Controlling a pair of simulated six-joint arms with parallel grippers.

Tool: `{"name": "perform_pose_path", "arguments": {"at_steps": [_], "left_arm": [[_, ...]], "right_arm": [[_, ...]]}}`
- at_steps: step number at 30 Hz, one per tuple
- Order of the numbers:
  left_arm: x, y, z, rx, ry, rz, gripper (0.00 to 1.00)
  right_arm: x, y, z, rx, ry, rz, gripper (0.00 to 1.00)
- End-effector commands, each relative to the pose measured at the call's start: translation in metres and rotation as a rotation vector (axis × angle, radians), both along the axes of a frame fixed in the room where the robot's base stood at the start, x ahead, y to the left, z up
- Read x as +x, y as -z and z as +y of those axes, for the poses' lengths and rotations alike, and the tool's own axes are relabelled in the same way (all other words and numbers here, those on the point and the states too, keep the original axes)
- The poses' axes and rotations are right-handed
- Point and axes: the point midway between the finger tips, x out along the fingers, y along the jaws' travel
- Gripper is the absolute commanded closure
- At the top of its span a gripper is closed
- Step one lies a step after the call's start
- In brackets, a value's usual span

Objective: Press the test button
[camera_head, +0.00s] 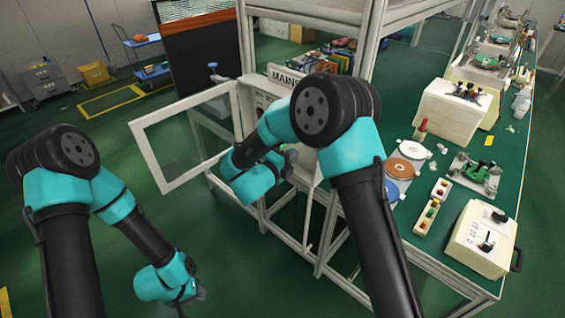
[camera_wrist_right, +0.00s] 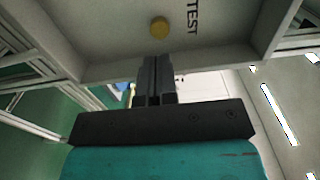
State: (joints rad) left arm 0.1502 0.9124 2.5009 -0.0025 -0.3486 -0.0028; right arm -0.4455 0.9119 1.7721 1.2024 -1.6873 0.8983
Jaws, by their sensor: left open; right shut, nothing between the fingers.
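The test button is a round yellow button (camera_wrist_right: 159,27) on a pale panel in the right wrist view, with the word TEST (camera_wrist_right: 192,16) printed to its right. My right gripper (camera_wrist_right: 155,62) is shut and empty, its fingertips just below the button in that view; I cannot tell whether they touch it. In the head view my right gripper is mostly hidden behind its own arm, at the open electrical cabinet (camera_head: 241,112) marked MAINS. The button is hidden in the head view. My left gripper (camera_head: 199,294) hangs low at the left, away from the cabinet.
The cabinet's framed door (camera_head: 143,150) stands open to the left. A green bench (camera_head: 445,262) on the right holds a white box (camera_head: 480,240), discs (camera_head: 400,168) and a button strip (camera_head: 431,208). A metal frame surrounds the cabinet. Open floor lies at the left.

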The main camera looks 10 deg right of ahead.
Motion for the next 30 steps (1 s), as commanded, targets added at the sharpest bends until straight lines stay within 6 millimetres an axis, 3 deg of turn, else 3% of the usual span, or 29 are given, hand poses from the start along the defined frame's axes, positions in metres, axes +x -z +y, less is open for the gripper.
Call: {"name": "perform_pose_path", "arguments": {"at_steps": [9, 24, 30], "left_arm": [[0.0, 0.0, 0.0, 0.0, 0.0, 0.0, 0.59], [0.0, 0.0, 0.0, 0.0, 0.0, 0.0, 0.59], [0.0, 0.0, 0.0, 0.0, 0.0, 0.0, 0.59]], "right_arm": [[0.031, 0.0, -0.038, 0.001, 0.002, -0.002, 1.0], [0.039, 0.0, -0.046, 0.001, 0.0, -0.001, 1.0], [0.051, 0.0, -0.062, 0.0, 0.002, -0.003, 1.0]]}}
